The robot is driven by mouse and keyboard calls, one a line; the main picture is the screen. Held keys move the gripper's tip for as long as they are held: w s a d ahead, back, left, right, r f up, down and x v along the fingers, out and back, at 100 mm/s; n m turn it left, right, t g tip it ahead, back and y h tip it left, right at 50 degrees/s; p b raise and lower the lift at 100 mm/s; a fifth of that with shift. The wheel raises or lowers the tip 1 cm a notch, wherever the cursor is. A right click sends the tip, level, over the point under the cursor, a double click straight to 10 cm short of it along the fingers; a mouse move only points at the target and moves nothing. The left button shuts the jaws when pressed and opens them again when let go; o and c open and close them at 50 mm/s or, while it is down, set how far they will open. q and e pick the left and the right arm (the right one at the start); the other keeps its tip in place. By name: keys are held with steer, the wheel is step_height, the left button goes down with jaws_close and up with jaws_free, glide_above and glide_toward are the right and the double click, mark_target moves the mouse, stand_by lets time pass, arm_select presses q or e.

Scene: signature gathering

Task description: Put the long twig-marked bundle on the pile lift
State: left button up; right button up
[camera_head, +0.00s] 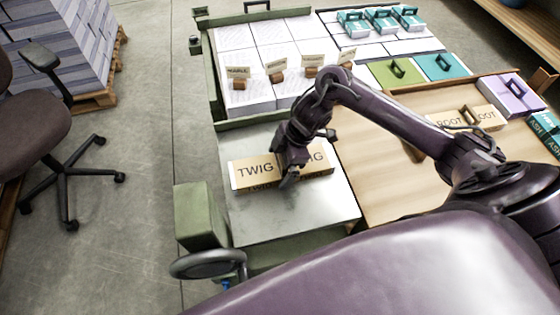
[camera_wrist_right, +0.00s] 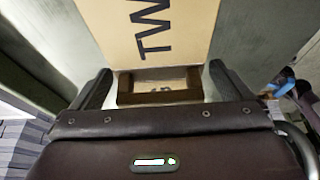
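The long twig-marked bundle (camera_head: 251,172) is tan with dark TWIG lettering. It lies across the bare metal plate of the pile lift (camera_head: 285,223) and looks flat on it; I see no clear gap beneath. My right gripper (camera_head: 290,178) is low over the bundle's middle and hides part of the lettering. In the right wrist view, the gripper's two fingers (camera_wrist_right: 160,85) stand wide apart, either side of the bundle's brown handle (camera_wrist_right: 160,99), with thin gaps showing. The bundle's top (camera_wrist_right: 150,30) extends beyond them. My left gripper is not in view.
A green post with a handwheel (camera_head: 208,264) stands at the lift's near left corner. White sheet stacks with small labelled blocks (camera_head: 276,72) lie behind the lift. The wooden table on the right holds a root-marked bundle (camera_head: 483,118) and a lilac bundle (camera_head: 514,96). An office chair (camera_head: 35,135) stands left.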

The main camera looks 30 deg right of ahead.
steer(key=shift+r, duration=0.15)
steer(key=p+v, duration=0.2)
steer(key=v, duration=1)
steer(key=shift+s, duration=0.1)
